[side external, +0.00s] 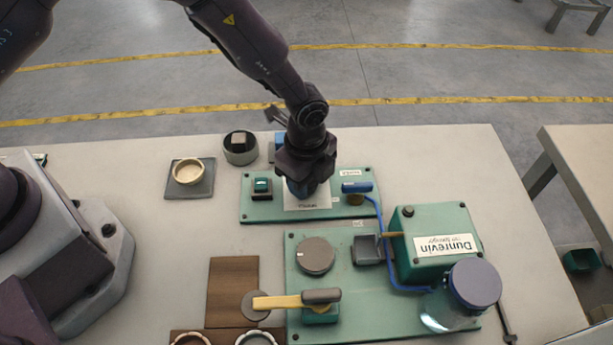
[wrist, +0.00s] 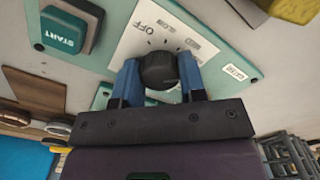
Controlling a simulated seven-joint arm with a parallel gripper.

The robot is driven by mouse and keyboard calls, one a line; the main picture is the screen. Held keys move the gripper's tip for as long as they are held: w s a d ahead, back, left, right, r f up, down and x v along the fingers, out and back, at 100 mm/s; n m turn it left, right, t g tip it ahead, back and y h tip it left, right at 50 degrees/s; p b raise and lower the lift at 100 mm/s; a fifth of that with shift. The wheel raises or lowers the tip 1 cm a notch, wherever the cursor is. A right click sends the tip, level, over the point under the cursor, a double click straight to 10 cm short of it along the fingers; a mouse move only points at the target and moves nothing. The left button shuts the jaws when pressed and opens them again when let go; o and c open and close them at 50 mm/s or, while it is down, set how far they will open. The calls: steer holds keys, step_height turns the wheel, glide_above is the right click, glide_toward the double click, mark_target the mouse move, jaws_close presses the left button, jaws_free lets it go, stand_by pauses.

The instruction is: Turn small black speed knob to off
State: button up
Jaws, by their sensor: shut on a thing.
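The small black speed knob (wrist: 158,70) stands on a white dial plate (wrist: 190,45) printed with OFF and other speed labels. In the wrist view, my gripper (wrist: 159,78) has a blue finger on each side of the knob and is shut on it. I cannot make out which mark the knob points at. In the side view my gripper (side external: 301,188) comes down over the dial plate (side external: 306,202) on the rear green panel (side external: 262,212), and it hides the knob.
A START button (wrist: 65,32) sits left of the dial, and a blue-handled lever (side external: 357,187) sits right of it. A front green panel carries a grey round knob (side external: 316,255), a yellow lever (side external: 280,302) and a green Dunrevin box (side external: 428,220). A jar (side external: 474,283) stands at front right.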

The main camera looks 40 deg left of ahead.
steer(key=n, duration=2.1)
steer(key=shift+n, duration=0.3)
stand_by(0.4)
steer(key=o, duration=0.9)
